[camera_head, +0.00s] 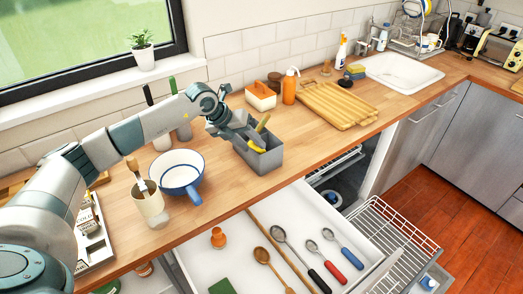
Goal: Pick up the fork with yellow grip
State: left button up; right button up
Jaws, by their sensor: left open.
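A grey caddy (264,160) stands on the wooden counter near the middle. A yellow handle (263,122) sticks up out of it at a tilt, and another yellow patch shows lower at its opening. The yellow handle may be the fork's grip; no tines are visible, so I cannot tell. My left arm reaches in from the left, and my left gripper (240,130) is open at the back left of the caddy, close beside the yellow handle. Its fingers partly overlap the caddy's rim, and whether they touch anything is unclear. My right gripper is not in view.
A white-and-blue pan (182,168) and a cream utensil pot (150,203) stand left of the caddy. An open drawer (215,262) with several spoons juts out below the counter edge.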

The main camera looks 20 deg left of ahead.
pick_arm(q)
jog(key=shift+c, duration=0.3)
grip_shut()
jog(key=shift+r, duration=0.15)
